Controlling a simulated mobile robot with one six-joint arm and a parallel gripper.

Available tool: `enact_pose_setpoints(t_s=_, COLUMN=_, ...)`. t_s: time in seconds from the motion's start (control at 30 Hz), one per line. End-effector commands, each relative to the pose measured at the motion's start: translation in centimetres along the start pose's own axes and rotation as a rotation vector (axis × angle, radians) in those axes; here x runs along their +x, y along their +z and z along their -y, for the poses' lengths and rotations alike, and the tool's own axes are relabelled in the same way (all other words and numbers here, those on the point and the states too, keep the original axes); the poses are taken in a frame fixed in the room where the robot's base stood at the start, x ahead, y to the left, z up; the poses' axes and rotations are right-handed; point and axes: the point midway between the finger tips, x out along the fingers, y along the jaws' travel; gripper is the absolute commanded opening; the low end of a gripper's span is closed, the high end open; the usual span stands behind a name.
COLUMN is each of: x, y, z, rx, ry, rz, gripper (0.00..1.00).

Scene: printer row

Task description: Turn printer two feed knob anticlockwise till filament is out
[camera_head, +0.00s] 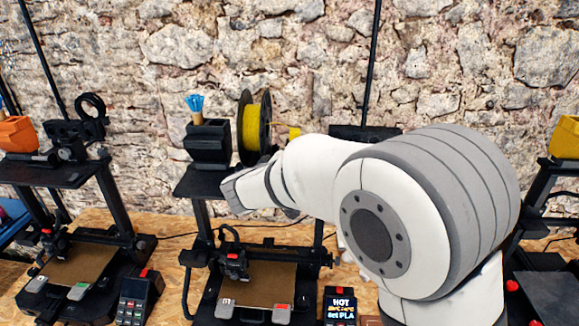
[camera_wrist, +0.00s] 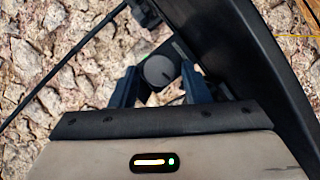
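In the wrist view my gripper (camera_wrist: 160,78) has its two dark fingers apart, one on each side of a round grey knob (camera_wrist: 157,70) with a dark line on its face. A narrow gap shows on the right of the knob; contact on the left is unclear. In the head view the middle printer (camera_head: 258,285) has a yellow filament spool (camera_head: 250,128) on its top shelf. A short yellow piece (camera_head: 294,133) shows right of the spool. My arm covers the right of that shelf, and the knob and fingertips are hidden there.
A display (camera_head: 340,306) beside the middle printer reads "HOT" and "Set PLA", with a line between too small to read. A black holder (camera_head: 207,143) with blue-tipped items stands left of the spool. Another printer (camera_head: 75,265) stands at left. A stone wall is behind.

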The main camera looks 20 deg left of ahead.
Motion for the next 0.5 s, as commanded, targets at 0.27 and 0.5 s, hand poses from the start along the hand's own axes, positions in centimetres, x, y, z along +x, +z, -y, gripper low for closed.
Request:
enact_pose_setpoints(t_s=0.27, x=0.0, y=0.0, z=0.0, rx=0.001, ry=0.000, rz=0.001, gripper=0.52)
enact_pose_setpoints(t_s=0.5, x=-1.6, y=0.0, z=0.1, rx=0.002, ry=-0.001, rz=-0.002, gripper=0.52)
